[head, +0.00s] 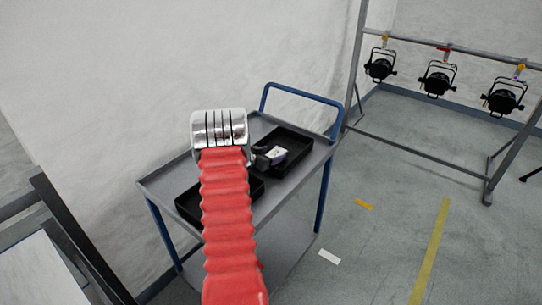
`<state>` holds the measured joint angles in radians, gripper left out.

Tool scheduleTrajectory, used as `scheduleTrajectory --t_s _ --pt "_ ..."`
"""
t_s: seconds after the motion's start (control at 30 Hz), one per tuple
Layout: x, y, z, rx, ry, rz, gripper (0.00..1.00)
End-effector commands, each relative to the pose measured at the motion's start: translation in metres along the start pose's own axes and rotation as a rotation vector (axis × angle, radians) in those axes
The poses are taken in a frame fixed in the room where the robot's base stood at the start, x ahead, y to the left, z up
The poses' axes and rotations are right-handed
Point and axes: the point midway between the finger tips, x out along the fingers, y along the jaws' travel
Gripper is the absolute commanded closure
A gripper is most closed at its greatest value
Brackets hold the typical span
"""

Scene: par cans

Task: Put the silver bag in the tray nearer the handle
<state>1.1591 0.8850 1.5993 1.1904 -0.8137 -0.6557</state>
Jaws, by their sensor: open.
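A grey cart top carries two black trays. The tray nearer the blue handle (305,143) is at the back right, and the other tray (187,208) is at the front left, partly hidden by my red arm. A small pale, shiny item with dark purplish parts, seemingly the silver bag (278,153), is at the near side of the handle-side tray. I cannot tell whether it rests in the tray or is above it. My gripper (262,160) seems to be the dark shape just left of it, partly hidden behind my arm, and is open.
The blue handle (300,92) rises at the cart's far end. The cart's grey top (165,180) has bare edges around the trays. Several black par cans (438,80) hang from a grey frame at the right. The floor right of the cart is mostly clear.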

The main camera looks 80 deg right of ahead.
Motion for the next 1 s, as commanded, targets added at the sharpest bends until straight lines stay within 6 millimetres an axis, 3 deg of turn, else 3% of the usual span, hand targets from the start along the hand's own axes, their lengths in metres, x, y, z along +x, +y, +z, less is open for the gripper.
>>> scheduleTrajectory --t_s 0.03,0.27,0.8,1.0 --pt "0.001 0.003 0.010 -0.008 -0.012 0.004 0.33" --pt "-0.006 0.002 0.004 -0.010 -0.013 0.003 0.33" --pt "-0.095 0.001 -0.002 -0.005 -0.005 0.000 0.33" --pt "-0.117 0.001 -0.003 -0.004 -0.004 0.001 0.33"
